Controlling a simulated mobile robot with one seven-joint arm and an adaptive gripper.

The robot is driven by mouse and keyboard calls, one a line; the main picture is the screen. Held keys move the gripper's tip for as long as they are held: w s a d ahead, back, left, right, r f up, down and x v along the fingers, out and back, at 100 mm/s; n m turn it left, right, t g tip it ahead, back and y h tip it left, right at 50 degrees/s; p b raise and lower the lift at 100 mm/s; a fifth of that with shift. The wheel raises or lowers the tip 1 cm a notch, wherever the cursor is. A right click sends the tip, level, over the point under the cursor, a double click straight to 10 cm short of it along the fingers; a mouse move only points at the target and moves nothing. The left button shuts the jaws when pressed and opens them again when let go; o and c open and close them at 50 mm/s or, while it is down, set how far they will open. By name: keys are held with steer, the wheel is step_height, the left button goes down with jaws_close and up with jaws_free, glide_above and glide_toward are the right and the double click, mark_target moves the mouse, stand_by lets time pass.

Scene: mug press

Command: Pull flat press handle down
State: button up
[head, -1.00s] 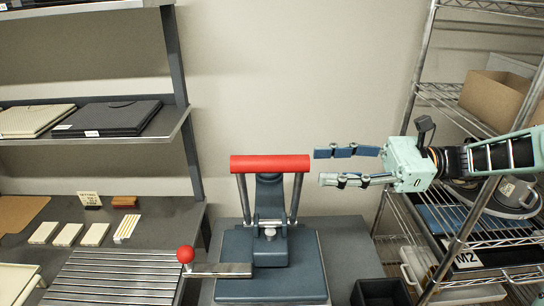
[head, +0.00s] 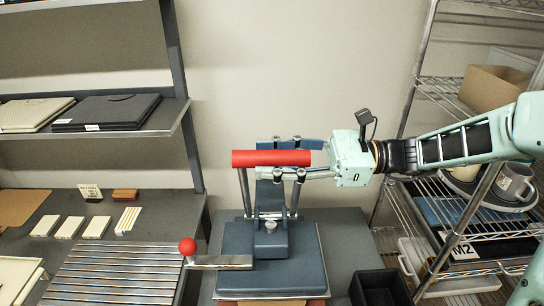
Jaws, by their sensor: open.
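The flat press (head: 270,259) stands on the grey bench with its red bar handle (head: 262,158) raised on two metal arms. My gripper (head: 265,158) reaches in from the right. Its fingers are open, one on the far side of the red handle and one on the near side, around the handle's right part. The picture does not show clearly whether either finger touches the handle. A side lever with a red ball knob (head: 187,246) sticks out to the left of the press.
A black bin (head: 380,288) stands right of the press. A wire shelf rack (head: 450,160) holding boxes and a mug (head: 514,184) is at the right. At the left are a slatted metal tray (head: 115,272), several pale blocks and a shelf with flat cases.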

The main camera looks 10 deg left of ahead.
jaws_close()
steer(key=shift+s+f, duration=0.1)
stand_by(0.4)
